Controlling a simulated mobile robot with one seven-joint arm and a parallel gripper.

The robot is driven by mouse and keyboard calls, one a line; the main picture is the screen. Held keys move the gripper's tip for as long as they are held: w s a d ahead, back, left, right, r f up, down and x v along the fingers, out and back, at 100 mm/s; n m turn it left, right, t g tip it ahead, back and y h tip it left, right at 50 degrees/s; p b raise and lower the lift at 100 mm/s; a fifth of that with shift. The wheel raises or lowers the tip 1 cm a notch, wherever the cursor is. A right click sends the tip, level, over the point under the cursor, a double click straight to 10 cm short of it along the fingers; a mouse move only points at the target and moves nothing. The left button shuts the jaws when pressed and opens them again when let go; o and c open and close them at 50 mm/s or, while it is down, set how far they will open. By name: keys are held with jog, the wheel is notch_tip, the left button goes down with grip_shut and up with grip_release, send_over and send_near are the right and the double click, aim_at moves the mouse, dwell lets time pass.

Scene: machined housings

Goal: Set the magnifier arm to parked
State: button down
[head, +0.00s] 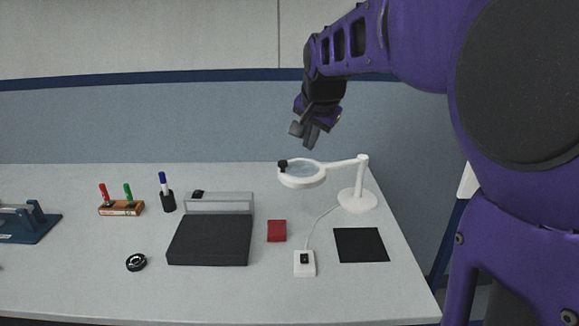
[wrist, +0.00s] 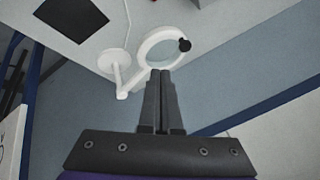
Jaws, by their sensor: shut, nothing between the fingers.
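The magnifier arm (head: 340,163) is white and reaches left from its post on a round base (head: 357,200) at the right of the table. Its ring lens (head: 302,174) has a dark knob (head: 282,164) on the far left side of the rim. My gripper (head: 304,138) is above the lens, apart from it in the head view. In the wrist view, the closed fingers (wrist: 161,73) point toward the lens ring (wrist: 158,46), with the dark knob (wrist: 185,45) to their upper right. The gripper is shut and empty.
A black square mat (head: 361,245), a white switch box (head: 304,263) on a cord and a red square (head: 277,231) lie in front of the lamp. A black and grey device (head: 210,240) stands to their left. A blue wall rises behind the table.

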jog(key=f, duration=0.1)
jog(key=b, duration=0.1)
send_near(288, 171)
notch_tip(288, 171, down, 3)
jog(key=d, duration=0.3)
jog(key=shift+w+a+f+m, duration=0.15)
jog(key=shift+w+a, duration=0.1)
jog(key=shift+a, duration=0.25)
jog(key=shift+w+a+m, duration=0.15)
jog(key=shift+w+a, duration=0.1)
jog(key=shift+a, duration=0.25)
jog(key=shift+w+a, duration=0.5)
jog(key=shift+a, duration=0.05)
